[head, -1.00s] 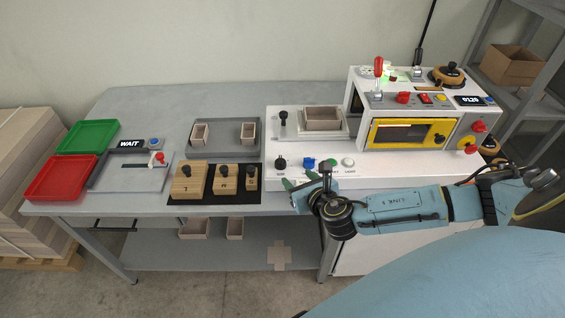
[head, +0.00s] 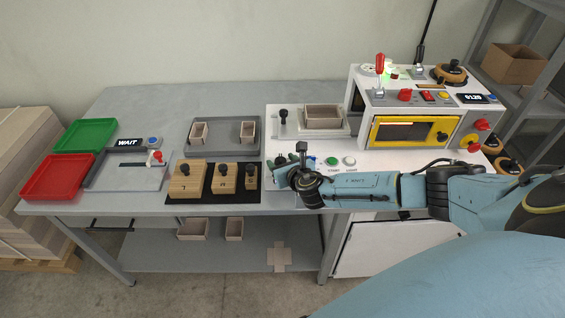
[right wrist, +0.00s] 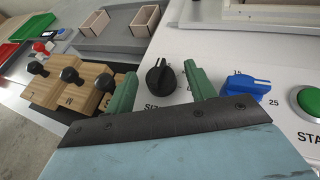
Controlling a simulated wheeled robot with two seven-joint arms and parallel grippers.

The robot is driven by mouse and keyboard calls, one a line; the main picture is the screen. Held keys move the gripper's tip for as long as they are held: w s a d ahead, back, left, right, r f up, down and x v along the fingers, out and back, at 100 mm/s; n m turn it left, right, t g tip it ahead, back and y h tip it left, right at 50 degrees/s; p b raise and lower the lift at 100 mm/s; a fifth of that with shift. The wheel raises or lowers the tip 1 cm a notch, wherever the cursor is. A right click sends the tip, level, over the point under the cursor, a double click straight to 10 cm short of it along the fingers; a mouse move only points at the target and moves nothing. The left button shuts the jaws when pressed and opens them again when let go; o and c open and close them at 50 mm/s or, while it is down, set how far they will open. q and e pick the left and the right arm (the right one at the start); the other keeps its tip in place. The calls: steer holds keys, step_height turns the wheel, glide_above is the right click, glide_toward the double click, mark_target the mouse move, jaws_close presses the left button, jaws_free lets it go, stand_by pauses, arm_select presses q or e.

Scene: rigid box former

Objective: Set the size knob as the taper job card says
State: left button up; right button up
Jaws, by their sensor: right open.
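The black size knob (right wrist: 159,78) is on the white machine panel in the right wrist view, with part of the lettering "SIZE" below it. A pale mark shows near its top; the scale values around it are not readable. My right gripper (right wrist: 163,80) is open, its two green fingers on either side of the knob, and I cannot tell whether they touch it. In the head view my right gripper (head: 284,166) covers the knob. I cannot make out a taper job card. My left gripper is not in view.
A blue knob (right wrist: 246,87), with 15 and 25 marked, sits close right of the right finger. A green start button (right wrist: 309,102) is beyond it. Wooden blocks with black knobs (head: 187,183) stand left of the gripper. A yellow-framed oven unit (head: 411,131) rises at right.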

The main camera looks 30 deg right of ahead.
steer(key=c, duration=1)
steer(key=shift+o, duration=0.2)
steer(key=shift+a+r+m+h+p, duration=0.1)
steer(key=shift+a+m+h+p, duration=0.1)
steer(key=shift+m+h+p, duration=0.75)
steer(key=shift+a+m+g+h+p, duration=0.15)
steer(key=shift+m+g+h+p, duration=0.3)
steer(key=shift+m+h, duration=0.25)
steer(key=m+h, duration=0.1)
steer(key=m+g+h, duration=0.1)
steer(key=shift+w+a+g+h, duration=0.1)
steer(key=shift+w+g+h, duration=0.05)
steer(key=shift+g+h, duration=0.15)
steer(key=shift+w+m+g+h+b, duration=0.1)
steer(key=shift+m+g+h+b, duration=0.2)
steer(key=shift+m+g+h, duration=1.3)
steer(key=shift+m+t, duration=0.25)
